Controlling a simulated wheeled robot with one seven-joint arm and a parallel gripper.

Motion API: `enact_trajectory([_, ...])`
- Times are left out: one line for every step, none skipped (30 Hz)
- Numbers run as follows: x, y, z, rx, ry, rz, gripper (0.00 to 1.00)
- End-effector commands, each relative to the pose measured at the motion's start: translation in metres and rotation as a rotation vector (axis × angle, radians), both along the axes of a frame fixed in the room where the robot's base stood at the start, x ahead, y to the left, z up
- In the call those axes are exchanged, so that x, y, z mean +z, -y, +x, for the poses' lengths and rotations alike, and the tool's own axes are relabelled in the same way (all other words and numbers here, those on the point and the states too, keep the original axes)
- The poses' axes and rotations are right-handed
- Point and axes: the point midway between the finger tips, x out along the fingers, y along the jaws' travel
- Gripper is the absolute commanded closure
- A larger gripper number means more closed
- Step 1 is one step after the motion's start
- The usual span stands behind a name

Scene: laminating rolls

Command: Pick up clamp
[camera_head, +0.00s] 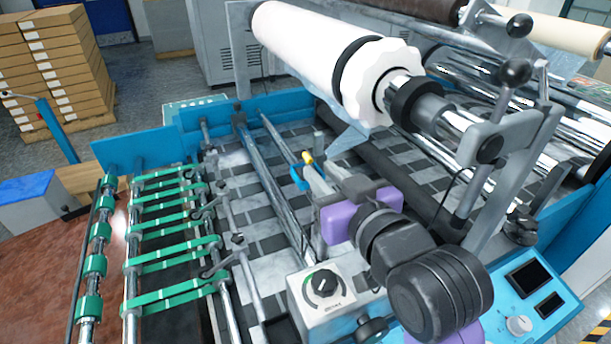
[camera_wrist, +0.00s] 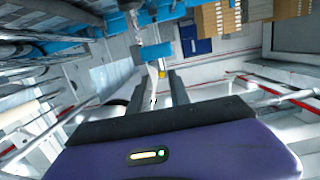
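A small clamp with blue and yellow parts (camera_head: 299,178) shows in the head view at the tips of my gripper (camera_head: 312,168), above the grey-and-black belt bed. Its lower part is hidden by my gripper. In the wrist view my gripper (camera_wrist: 160,80) has its two dark fingers apart, one on each side. A narrow pale piece with blue at its far end (camera_wrist: 155,52) shows between or just beyond the fingers, probably the clamp. I cannot tell if either finger touches it.
A white roll (camera_head: 310,50) on a metal shaft hangs above and behind my gripper. Green-belted rollers (camera_head: 170,240) lie to the left. A grey box with a dial (camera_head: 322,290) stands close in front, and a blue control panel (camera_head: 525,290) at lower right.

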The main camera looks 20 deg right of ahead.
Motion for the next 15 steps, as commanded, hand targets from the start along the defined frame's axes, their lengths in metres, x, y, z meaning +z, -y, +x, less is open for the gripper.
enact_trajectory([-0.005,0.000,0.003,0.000,0.003,0.000,0.77])
enact_trajectory([-0.005,0.000,0.005,0.000,0.004,0.000,0.77])
enact_trajectory([-0.005,0.000,0.007,0.000,0.003,0.000,0.77])
enact_trajectory([-0.005,0.000,0.008,0.000,0.003,0.000,0.77])
enact_trajectory([-0.004,0.000,0.009,0.000,0.003,0.000,0.77])
enact_trajectory([-0.004,0.000,0.010,0.000,0.002,0.000,0.77])
enact_trajectory([-0.004,0.000,0.011,0.000,0.001,0.000,0.77])
enact_trajectory([-0.003,0.000,0.011,0.000,0.001,0.000,0.77])
enact_trajectory([-0.003,0.000,0.012,0.000,0.000,0.000,0.77])
enact_trajectory([-0.002,0.000,0.012,0.000,0.000,0.000,0.77])
enact_trajectory([-0.002,0.000,0.013,0.000,-0.001,0.000,0.77])
enact_trajectory([-0.002,0.000,0.016,0.000,-0.002,0.000,0.77])
enact_trajectory([-0.002,0.000,0.019,0.000,-0.003,0.000,0.77])
enact_trajectory([-0.002,-0.001,0.023,0.000,-0.003,0.000,0.77])
enact_trajectory([-0.004,-0.001,0.029,0.000,-0.005,0.000,0.77])
